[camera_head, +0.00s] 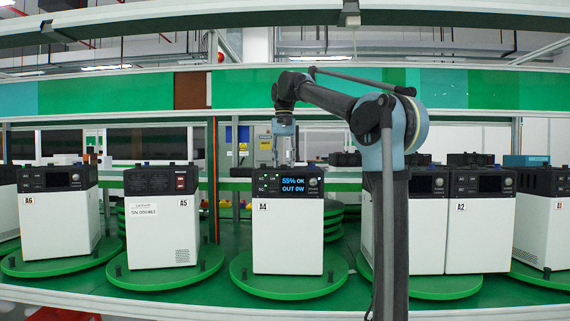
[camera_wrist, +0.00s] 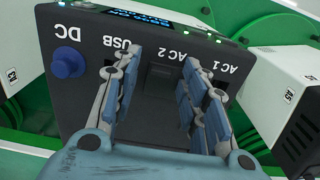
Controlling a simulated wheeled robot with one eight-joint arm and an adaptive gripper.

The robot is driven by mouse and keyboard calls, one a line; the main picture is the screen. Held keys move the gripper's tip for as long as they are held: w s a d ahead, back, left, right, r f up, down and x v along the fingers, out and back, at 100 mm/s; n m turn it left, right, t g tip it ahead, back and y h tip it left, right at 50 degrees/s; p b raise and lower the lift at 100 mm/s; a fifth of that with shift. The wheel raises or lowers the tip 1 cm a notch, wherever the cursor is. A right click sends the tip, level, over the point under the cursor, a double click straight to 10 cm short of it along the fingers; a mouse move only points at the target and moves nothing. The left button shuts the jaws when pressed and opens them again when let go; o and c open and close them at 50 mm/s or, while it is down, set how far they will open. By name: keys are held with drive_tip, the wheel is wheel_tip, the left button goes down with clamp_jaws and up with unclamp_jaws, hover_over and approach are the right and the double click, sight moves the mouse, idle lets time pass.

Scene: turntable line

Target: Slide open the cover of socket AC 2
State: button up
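The white unit A4 (camera_head: 290,235) with a black top stands on a green turntable at the centre of the head view. Its lit screen (camera_head: 293,184) reads "55% OK, OUT 0W". In the wrist view its black socket panel (camera_wrist: 85,95) carries upside-down labels DC, USB, AC 2 and AC 1. A dark rectangular part at socket AC 2 (camera_wrist: 160,77) lies below its label, between my fingers; I cannot tell whether its cover is open. My gripper (camera_wrist: 163,62) is open and empty over the panel. In the head view my gripper (camera_head: 284,161) is at A4's far side, its tips hidden.
Unit A5 (camera_head: 160,230) stands left of A4, and unit A2 (camera_head: 480,235) stands to the right, each on a green turntable. A blue round knob or plug (camera_wrist: 68,63) sticks out at DC, left of my fingers.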

clamp_jaws()
drive_tip(key=shift+w+d, duration=0.1)
drive_tip(key=shift+w, duration=2.8)
unclamp_jaws()
wheel_tip(320, 180, up, 12)
drive_tip(key=shift+w, duration=0.1)
